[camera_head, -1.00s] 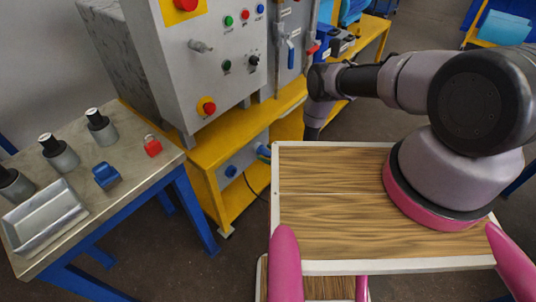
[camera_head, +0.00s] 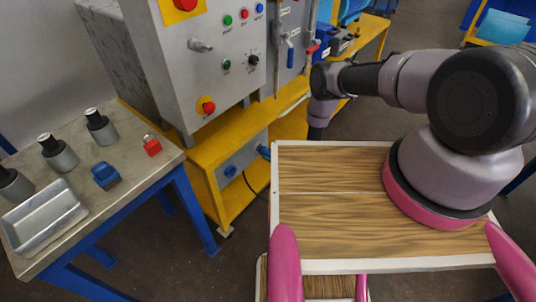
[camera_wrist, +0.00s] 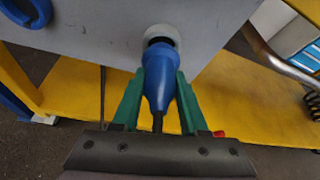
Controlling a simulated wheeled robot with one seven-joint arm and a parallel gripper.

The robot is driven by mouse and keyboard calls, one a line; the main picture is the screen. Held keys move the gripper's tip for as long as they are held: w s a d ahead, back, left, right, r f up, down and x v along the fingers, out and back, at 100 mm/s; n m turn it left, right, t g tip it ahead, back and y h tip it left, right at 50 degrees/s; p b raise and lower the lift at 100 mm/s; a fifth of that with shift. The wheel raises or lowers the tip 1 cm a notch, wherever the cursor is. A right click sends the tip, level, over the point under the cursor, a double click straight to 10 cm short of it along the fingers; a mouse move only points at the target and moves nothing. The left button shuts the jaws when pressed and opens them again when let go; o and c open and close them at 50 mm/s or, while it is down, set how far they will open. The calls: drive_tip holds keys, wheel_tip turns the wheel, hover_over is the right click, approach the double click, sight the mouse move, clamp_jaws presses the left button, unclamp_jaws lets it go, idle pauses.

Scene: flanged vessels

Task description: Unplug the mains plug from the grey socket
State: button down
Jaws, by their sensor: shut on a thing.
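The mains plug (camera_wrist: 160,85) is blue, with a dark cable leaving its near end. My gripper (camera_wrist: 161,76) is shut on it, one green finger on each side of its body. The grey socket (camera_wrist: 163,32) is a round pale ring on the grey panel, directly in front of the plug. A dark opening shows in the ring above the plug's blue rim. The plug's front end is at the ring; I cannot tell how far its pins sit inside. In the head view a blue piece (camera_head: 265,152) shows by the panel's right edge, and my fingers are hidden there.
A yellow bench frame (camera_wrist: 225,90) runs below and behind the panel. A blue round fitting (camera_wrist: 28,12) sits on the panel at left, and a dark cable (camera_wrist: 102,95) hangs there. A metal table (camera_head: 125,180) with vessels stands at left in the head view.

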drive_tip(key=shift+s+d, duration=0.2)
drive_tip(key=shift+d, duration=0.05)
drive_tip(key=s+d, duration=0.2)
drive_tip(key=d, duration=0.1)
drive_tip(key=shift+s, duration=0.25)
idle(0.4)
